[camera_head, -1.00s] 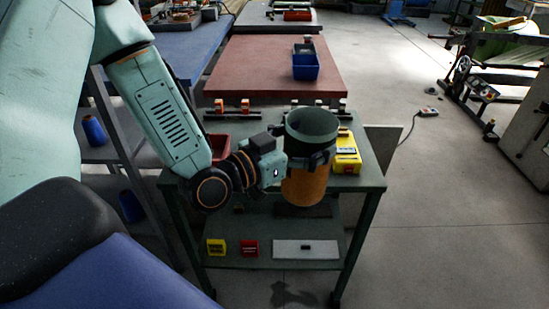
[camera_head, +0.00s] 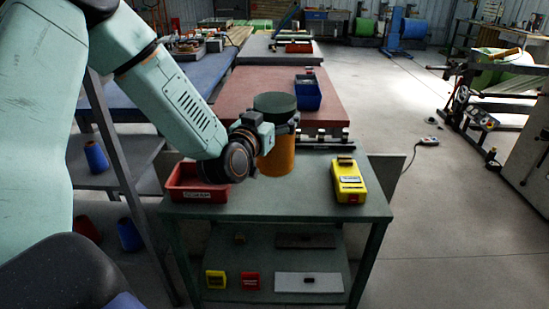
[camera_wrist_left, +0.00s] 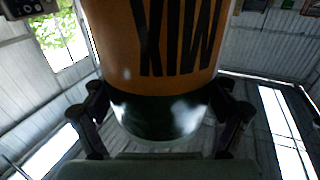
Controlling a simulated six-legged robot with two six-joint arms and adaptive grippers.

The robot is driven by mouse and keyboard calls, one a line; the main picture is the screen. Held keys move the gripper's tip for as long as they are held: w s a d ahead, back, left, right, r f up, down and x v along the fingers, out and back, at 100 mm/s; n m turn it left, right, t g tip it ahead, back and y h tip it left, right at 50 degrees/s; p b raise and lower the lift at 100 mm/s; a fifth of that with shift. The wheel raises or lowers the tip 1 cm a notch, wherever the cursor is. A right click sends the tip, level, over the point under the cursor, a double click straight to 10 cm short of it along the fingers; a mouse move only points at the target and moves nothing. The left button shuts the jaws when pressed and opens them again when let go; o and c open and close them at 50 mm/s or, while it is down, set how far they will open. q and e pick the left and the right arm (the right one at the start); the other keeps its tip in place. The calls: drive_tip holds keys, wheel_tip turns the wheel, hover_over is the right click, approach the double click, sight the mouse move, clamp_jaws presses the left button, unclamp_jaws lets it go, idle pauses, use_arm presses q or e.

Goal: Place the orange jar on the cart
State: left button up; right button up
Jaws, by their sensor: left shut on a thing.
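The orange jar (camera_head: 277,158) with a dark green lid is upright in the head view, over the back middle of the green cart's top (camera_head: 285,200). I cannot tell whether its base touches the top. My left gripper (camera_head: 279,128) is shut around the jar just below the lid. In the left wrist view the jar (camera_wrist_left: 160,40) fills the upper middle with dark lettering, its dark lid between the fingers (camera_wrist_left: 163,112). My right gripper is not in view.
A red bin (camera_head: 195,185) stands on the cart's left, below my arm. A yellow case (camera_head: 348,181) lies on its right. The cart's front middle is clear. A red-topped table (camera_head: 235,95) with a blue bin (camera_head: 307,93) is behind.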

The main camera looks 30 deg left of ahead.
use_arm(q)
wheel_tip(320, 180, down, 6)
drive_tip(key=shift+r+b, duration=0.1)
drive_tip(key=shift+b, duration=0.75)
drive_tip(key=shift+f, duration=0.3)
drive_tip(key=shift+w, duration=0.15)
drive_tip(key=shift+f, duration=0.1)
drive_tip(key=o, duration=1.4)
drive_tip(key=shift+o, duration=0.6)
drive_tip(key=shift+f, duration=0.1)
